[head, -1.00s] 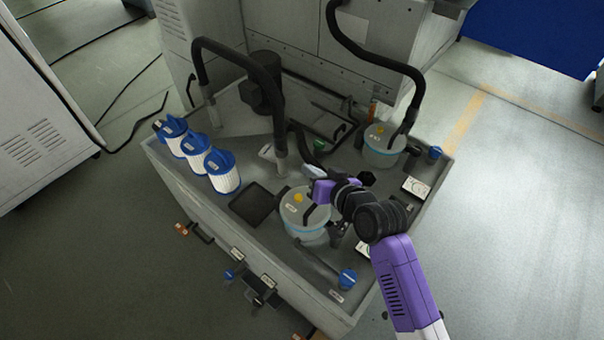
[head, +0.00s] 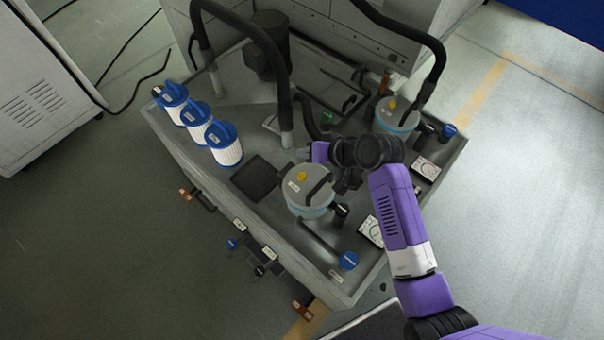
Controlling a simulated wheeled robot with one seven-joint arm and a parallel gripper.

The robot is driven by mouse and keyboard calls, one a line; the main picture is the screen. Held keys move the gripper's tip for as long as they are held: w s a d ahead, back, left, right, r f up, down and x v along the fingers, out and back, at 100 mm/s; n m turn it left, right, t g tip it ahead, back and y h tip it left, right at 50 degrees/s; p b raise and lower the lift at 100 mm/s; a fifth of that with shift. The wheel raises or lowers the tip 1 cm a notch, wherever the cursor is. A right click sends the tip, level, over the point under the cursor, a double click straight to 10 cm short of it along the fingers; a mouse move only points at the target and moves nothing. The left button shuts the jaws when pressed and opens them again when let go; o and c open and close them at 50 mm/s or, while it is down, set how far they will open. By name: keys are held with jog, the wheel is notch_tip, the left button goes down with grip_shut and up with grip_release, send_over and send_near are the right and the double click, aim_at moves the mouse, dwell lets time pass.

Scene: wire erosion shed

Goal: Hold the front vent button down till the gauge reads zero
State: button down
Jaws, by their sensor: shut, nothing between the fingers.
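The front canister (head: 307,200) stands in the near part of the tray, with a grey lid. A yellow button (head: 302,176), apparently the front vent button, sits on that lid beside a dark handle. A white dial gauge (head: 371,231) lies to its right; its reading is too small to tell. My gripper (head: 303,155) is shut and empty, its purple body above and behind the front lid. Its fingertips are small and hard to make out; they appear apart from the button. The rear canister (head: 398,116) has its own yellow button (head: 392,104) and a second gauge (head: 426,168).
Several blue-capped white filters (head: 227,150) stand along the left side of the grey tray (head: 330,288). A black hose (head: 285,95) comes down behind the front canister. A blue-topped knob (head: 348,260) is at the near right. A dark pad (head: 255,180) lies left of the canister.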

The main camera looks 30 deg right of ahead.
jog(key=b, duration=0.6)
send_over(305, 178)
notch_tip(305, 178, down, 7)
jog(key=shift+w+r, duration=0.1)
jog(key=shift+r, duration=0.1)
jog(key=shift+f+b, duration=0.7)
jog(key=shift+f, duration=0.35)
dwell(0.7)
jog(key=shift+f, duration=0.4)
jog(key=shift+f+b, duration=0.45)
jog(key=shift+f, duration=0.15)
dwell(1.9)
jog(key=shift+r, duration=0.15)
dwell(0.9)
jog(key=shift+r+p, duration=0.9)
jog(key=shift+p, duration=0.05)
jog(key=shift+r, duration=0.1)
